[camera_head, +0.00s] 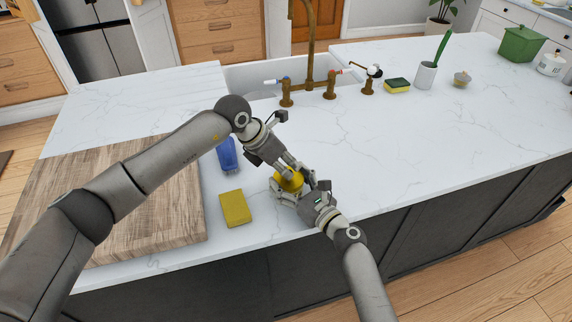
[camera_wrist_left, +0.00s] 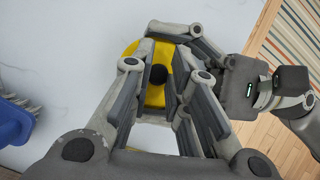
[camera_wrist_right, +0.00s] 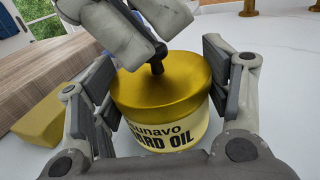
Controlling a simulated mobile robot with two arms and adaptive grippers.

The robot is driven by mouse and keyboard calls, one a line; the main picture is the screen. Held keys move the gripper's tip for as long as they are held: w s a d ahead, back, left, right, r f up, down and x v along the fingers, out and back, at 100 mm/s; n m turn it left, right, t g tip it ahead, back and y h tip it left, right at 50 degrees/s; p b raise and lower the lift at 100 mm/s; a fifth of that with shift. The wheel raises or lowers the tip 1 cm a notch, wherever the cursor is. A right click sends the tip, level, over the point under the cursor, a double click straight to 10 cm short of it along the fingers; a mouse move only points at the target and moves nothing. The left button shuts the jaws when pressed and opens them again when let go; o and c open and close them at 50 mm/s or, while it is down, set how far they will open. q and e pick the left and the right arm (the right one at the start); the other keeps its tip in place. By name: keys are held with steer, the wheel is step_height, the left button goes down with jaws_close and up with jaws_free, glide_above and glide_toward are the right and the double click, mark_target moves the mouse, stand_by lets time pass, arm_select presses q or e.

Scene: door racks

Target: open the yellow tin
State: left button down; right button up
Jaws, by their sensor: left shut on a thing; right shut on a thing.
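The yellow tin (camera_head: 291,184) stands on the white counter near its front edge. In the right wrist view the tin (camera_wrist_right: 165,134) has a pale label with dark letters, a gold lid (camera_wrist_right: 163,90) and a small black knob on top. The lid sits on the body with no gap visible. My left gripper (camera_head: 287,171) comes from above and is shut on the knob (camera_wrist_left: 158,74). My right gripper (camera_wrist_right: 160,115) is shut around the tin's body, one finger on each side. My fingers partly hide the tin in the head view.
A yellow block (camera_head: 235,208) and a blue brush (camera_head: 228,155) lie left of the tin, beside a wooden board (camera_head: 150,215). A sink with brass taps (camera_head: 330,86) is behind. A sponge (camera_head: 397,85), cup (camera_head: 426,75) and green box (camera_head: 522,44) stand back right.

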arm_select(q)
steer(key=shift+s+d+r, duration=0.1)
steer(key=shift+s, duration=0.05)
arm_select(e)
steer(key=shift+w+d, duration=0.15)
steer(key=shift+d, duration=0.15)
arm_select(q)
steer(key=shift+r, duration=1.05)
arm_select(e)
steer(key=shift+a, duration=0.2)
arm_select(q)
steer(key=shift+r, duration=2)
arm_select(e)
steer(key=o, duration=1.5)
steer(key=shift+s, duration=0.2)
steer(key=v, duration=1.2)
